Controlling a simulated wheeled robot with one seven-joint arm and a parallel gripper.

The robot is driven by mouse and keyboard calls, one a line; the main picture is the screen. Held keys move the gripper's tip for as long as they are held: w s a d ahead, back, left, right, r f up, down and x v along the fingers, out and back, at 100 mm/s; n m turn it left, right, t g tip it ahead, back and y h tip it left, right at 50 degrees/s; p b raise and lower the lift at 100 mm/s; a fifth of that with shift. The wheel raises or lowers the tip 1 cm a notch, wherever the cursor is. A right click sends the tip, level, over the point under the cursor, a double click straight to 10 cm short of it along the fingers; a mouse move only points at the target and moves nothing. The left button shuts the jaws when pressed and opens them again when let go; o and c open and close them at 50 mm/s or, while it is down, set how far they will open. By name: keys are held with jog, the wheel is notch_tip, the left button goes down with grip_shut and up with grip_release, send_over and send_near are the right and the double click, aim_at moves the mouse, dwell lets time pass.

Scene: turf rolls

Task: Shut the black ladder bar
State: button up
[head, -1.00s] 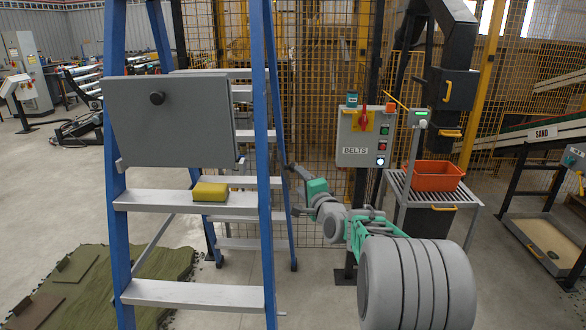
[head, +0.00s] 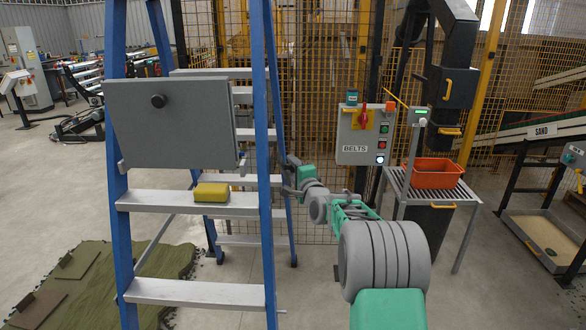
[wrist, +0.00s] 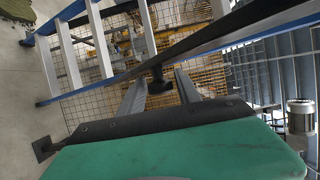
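The blue stepladder (head: 263,130) with pale treads stands open at left centre in the head view. A long black bar (wrist: 225,35) runs along the ladder's blue rail in the wrist view and appears to be the ladder bar. In the head view I cannot clearly make the bar out. My gripper (head: 290,176) is beside the ladder's right rear leg, at about the height of the tread with the sponge. In the wrist view its two grey fingers (wrist: 160,80) are apart. A dark end piece shows between their tips; I cannot tell whether they touch it.
A grey panel with a black knob (head: 158,101) hangs on the ladder front. A yellow sponge (head: 211,192) lies on a tread. The BELTS control box (head: 366,135), wire fence and a slatted table with an orange bin (head: 436,174) stand right. Green turf (head: 90,270) lies at lower left.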

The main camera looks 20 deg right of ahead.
grip_shut()
dwell(1.1)
